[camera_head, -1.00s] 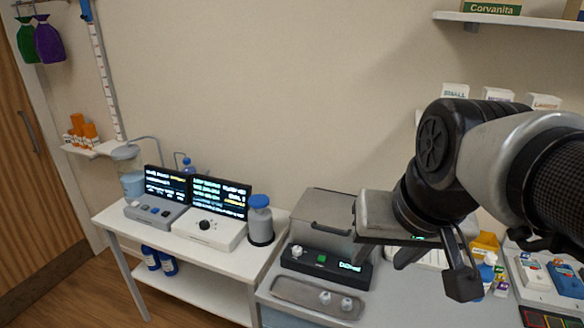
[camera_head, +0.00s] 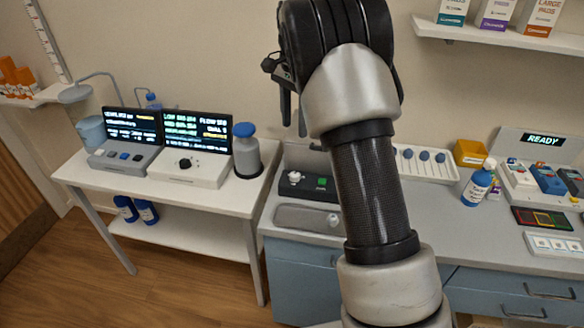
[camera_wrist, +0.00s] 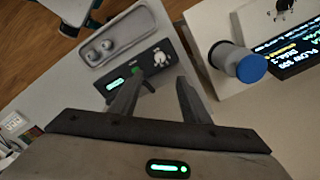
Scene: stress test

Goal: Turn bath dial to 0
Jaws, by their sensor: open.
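The bath unit is a grey box with a black front panel (camera_head: 318,190), partly hidden behind my arm in the head view. A white dial (camera_head: 294,177) sits at the panel's left end, beside a green button and a lit display. In the wrist view the panel (camera_wrist: 128,78) lies beyond my fingertips, with the dial (camera_wrist: 159,58) at its upper right. The dial's setting is too small to read. My gripper (camera_wrist: 164,82) is open and empty, its fingers apart. In the head view the gripper (camera_head: 292,110) is partly hidden, above the bath.
A grey tray (camera_head: 285,215) with small round pieces lies in front of the panel. To the left stand a blue-capped bottle (camera_head: 246,158) and a white console (camera_head: 205,173) with a black knob and screen.

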